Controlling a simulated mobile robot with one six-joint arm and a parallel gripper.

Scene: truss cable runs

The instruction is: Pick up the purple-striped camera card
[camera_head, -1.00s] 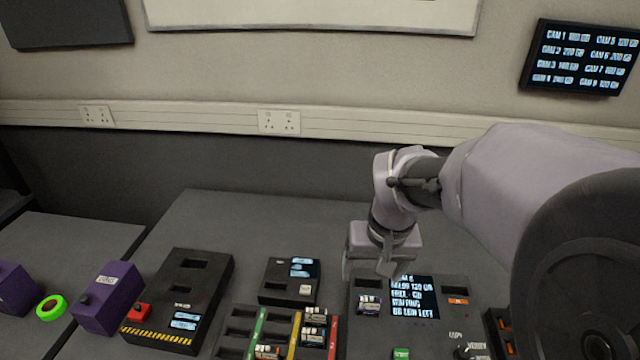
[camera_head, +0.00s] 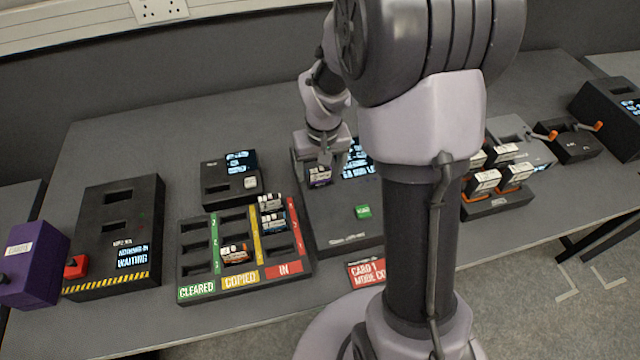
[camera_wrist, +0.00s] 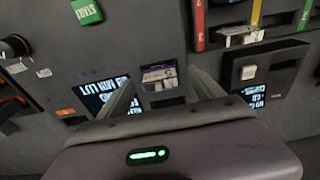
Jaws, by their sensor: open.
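The purple-striped camera card (camera_head: 320,177) stands in a slot of the dark copy station (camera_head: 318,225), below my gripper in the head view. In the wrist view the card (camera_wrist: 159,76) shows a white label and a purple band. My gripper (camera_head: 323,155) is open above it; in the wrist view its two fingers (camera_wrist: 162,88) lie on either side of the card, apart from each other. I cannot tell how far the fingertips are from the card.
A sorting tray (camera_head: 190,272) with green, yellow and red strips holds several cards left of the station. A small black reader (camera_head: 215,185) stands behind it. A purple box (camera_head: 35,262) and striped black unit (camera_head: 92,230) are further left. Carded racks (camera_head: 500,205) stand right.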

